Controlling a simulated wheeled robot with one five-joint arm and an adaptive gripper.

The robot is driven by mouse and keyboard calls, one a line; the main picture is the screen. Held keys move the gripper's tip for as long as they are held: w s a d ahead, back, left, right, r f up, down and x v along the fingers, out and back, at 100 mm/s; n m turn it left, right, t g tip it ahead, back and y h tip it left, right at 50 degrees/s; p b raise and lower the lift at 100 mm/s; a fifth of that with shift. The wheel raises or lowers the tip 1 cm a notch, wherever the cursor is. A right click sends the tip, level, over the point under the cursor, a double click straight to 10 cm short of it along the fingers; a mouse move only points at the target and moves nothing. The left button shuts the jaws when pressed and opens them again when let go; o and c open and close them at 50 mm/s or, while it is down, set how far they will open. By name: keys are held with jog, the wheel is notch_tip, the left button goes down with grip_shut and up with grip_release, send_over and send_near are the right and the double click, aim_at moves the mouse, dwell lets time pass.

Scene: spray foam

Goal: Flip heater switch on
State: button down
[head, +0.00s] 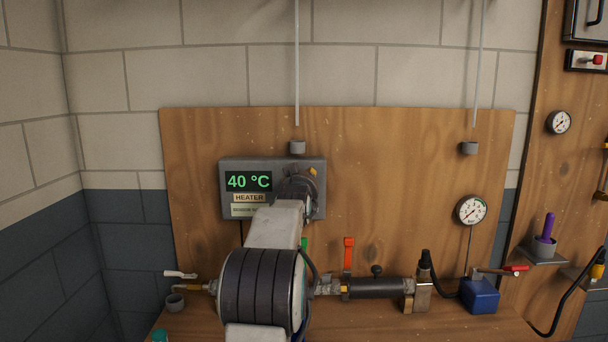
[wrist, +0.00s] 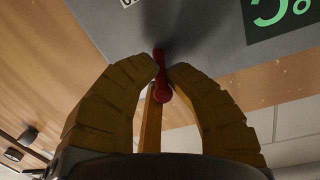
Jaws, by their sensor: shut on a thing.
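The grey heater box (head: 230,165) is on the wooden board, with a green "40 °C" display (head: 249,181) and a "HEATER" label (head: 249,197). The wrist view shows its grey face (wrist: 205,35) and part of the display (wrist: 280,18). The heater switch, a red lever (wrist: 162,92), sticks out from this face. My gripper (wrist: 164,70) has its two yellow fingers closed around the lever, one on each side. In the head view, my arm and wrist cover the right part of the box and hide the switch.
Below the board, a bench carries a black cylinder (head: 378,287), an orange-red valve handle (head: 348,254) and a blue box (head: 480,296). A pressure gauge (head: 471,209) hangs at the right. The board between heater and gauge is clear.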

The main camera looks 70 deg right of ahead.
jog(key=shift+w+r, duration=0.1)
jog(key=shift+r, duration=0.1)
jog(key=c, duration=1.5)
grip_release()
jog(key=shift+w, duration=0.15)
jog(key=o, duration=0.3)
jog(key=shift+f, duration=0.15)
jog(key=shift+o, duration=0.2)
jog(key=shift+a, duration=0.1)
jog(key=v, duration=1.2)
jog(key=shift+f, duration=0.1)
